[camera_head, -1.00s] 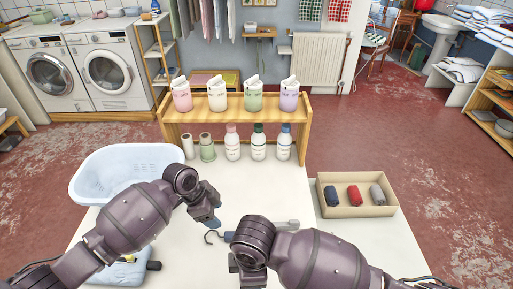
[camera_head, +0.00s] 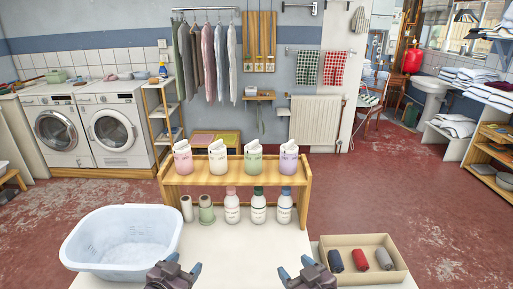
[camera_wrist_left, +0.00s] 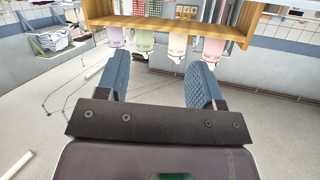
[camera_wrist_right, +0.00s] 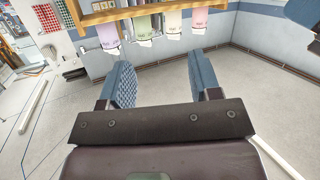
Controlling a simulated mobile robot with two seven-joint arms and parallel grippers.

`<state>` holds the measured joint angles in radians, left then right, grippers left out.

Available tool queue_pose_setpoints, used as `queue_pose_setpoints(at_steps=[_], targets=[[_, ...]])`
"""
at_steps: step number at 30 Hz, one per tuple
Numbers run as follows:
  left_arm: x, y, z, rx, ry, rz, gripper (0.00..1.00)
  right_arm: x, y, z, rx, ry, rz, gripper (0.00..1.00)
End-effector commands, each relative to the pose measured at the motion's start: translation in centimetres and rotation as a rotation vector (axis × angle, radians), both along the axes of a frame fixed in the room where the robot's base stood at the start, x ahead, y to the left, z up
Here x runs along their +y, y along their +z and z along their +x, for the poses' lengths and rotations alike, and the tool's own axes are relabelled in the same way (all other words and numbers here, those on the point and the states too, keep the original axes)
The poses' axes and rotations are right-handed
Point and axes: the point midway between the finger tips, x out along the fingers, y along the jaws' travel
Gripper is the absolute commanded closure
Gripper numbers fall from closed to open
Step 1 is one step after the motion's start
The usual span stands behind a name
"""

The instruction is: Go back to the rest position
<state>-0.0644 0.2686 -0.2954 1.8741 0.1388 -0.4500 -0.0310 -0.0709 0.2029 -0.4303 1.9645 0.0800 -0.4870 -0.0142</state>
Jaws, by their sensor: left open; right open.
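My left gripper (camera_head: 184,265) is at the bottom of the head view, just right of the white basin. It is open and empty, and its two blue-padded fingers stand apart in the left wrist view (camera_wrist_left: 159,78). My right gripper (camera_head: 295,267) is at the bottom of the head view, left of the cardboard box. It is open and empty too, with a clear gap between its fingers in the right wrist view (camera_wrist_right: 160,78). Neither gripper touches anything. Most of both arms is out of the head view.
The white table (camera_head: 240,262) carries a white basin (camera_head: 85,247), a box (camera_head: 394,262) with three rolled items, and a wooden shelf (camera_head: 295,185) with several jugs on top. Washing machines (camera_head: 115,135) stand far left. Table space between the grippers is clear.

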Motion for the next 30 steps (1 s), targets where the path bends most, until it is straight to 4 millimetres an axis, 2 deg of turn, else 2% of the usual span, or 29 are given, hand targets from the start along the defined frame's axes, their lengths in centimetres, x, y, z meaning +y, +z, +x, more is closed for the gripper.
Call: queue_pose_setpoints(at_steps=[1, 3, 5, 9, 12, 15, 18, 21, 30], targets=[[1.1, -0.7, -1.6, 0.000, 0.038, -0.013, 0.39, -2.2, -1.2, -0.8, 0.004, -0.054, 0.011, 0.43], [2.5, -1.6, -3.5, -0.001, 0.082, -0.018, 0.39, -5.1, -2.6, -1.9, 0.009, -0.121, 0.015, 0.43], [3.7, -2.5, -5.2, 0.006, 0.119, -0.017, 0.39, -7.5, -3.9, -3.1, 0.020, -0.177, 0.009, 0.43], [6.3, -5.0, -9.7, 0.056, 0.201, 0.002, 0.39, -12.6, -7.5, -6.9, 0.087, -0.294, -0.022, 0.43], [7.8, -7.0, -13.2, 0.116, 0.254, 0.004, 0.39, -15.7, -10.1, -10.3, 0.157, -0.364, -0.043, 0.43], [8.9, -9.0, -16.3, 0.177, 0.292, 0.001, 0.39, -17.6, -12.1, -13.4, 0.218, -0.411, -0.056, 0.43], [9.2, -10.5, -18.7, 0.226, 0.314, 0.000, 0.39, -18.2, -13.5, -15.8, 0.265, -0.432, -0.062, 0.43], [9.4, -11.2, -20.1, 0.253, 0.323, 0.001, 0.39, -18.4, -14.3, -17.2, 0.292, -0.439, -0.065, 0.43], [9.5, -11.6, -20.7, 0.265, 0.325, 0.002, 0.39, -18.5, -14.6, -17.8, 0.303, -0.441, -0.068, 0.43]])
